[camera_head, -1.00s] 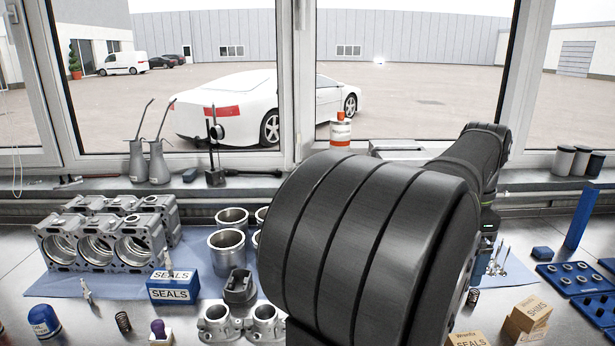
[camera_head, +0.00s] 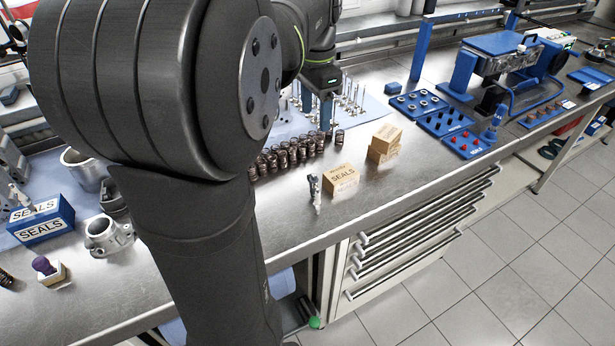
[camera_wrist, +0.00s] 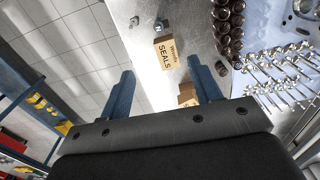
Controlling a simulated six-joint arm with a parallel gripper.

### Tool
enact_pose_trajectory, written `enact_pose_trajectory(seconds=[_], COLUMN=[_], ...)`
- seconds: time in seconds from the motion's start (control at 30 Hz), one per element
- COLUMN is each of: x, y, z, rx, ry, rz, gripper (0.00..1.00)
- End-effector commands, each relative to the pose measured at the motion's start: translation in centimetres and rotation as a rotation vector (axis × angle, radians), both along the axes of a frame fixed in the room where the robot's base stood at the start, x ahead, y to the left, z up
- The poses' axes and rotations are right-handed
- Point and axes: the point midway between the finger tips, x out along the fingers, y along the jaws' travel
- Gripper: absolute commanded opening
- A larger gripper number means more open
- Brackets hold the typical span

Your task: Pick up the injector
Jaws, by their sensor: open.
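In the wrist view a small grey part, likely this injector (camera_wrist: 160,23), lies beyond the SEALS carton (camera_wrist: 167,52). My gripper (camera_head: 317,106) is behind it in the head view, over the rear of the bench, pointing down. In the wrist view my gripper (camera_wrist: 161,69) has its two blue fingers wide apart with nothing held. A similar slim part (camera_head: 18,194) is at the blue SEALS box on the left.
Rows of dark springs (camera_head: 290,156) stand behind the carton, with several valves (camera_head: 350,92) farther back. Another carton pair (camera_head: 384,143) stands to the right. Blue trays (camera_head: 443,122) lie farther right. Bare bench surrounds the injector's front side.

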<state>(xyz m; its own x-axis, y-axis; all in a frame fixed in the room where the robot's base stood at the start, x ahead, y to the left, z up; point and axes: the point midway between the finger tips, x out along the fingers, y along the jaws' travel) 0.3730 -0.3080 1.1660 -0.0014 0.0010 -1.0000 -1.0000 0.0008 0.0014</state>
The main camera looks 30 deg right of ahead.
Motion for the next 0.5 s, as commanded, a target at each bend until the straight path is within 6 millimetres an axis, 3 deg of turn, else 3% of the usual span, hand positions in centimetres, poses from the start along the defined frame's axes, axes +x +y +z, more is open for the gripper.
enact_pose_trajectory(seconds=[0.27,0.5], x=[-0.2,-0.2], y=[0.0,0.0], z=[-4.3,-9.6], rx=[0.002,0.002], ry=[0.002,0.003], rz=[0.000,0.000], gripper=[0.58,0.58])
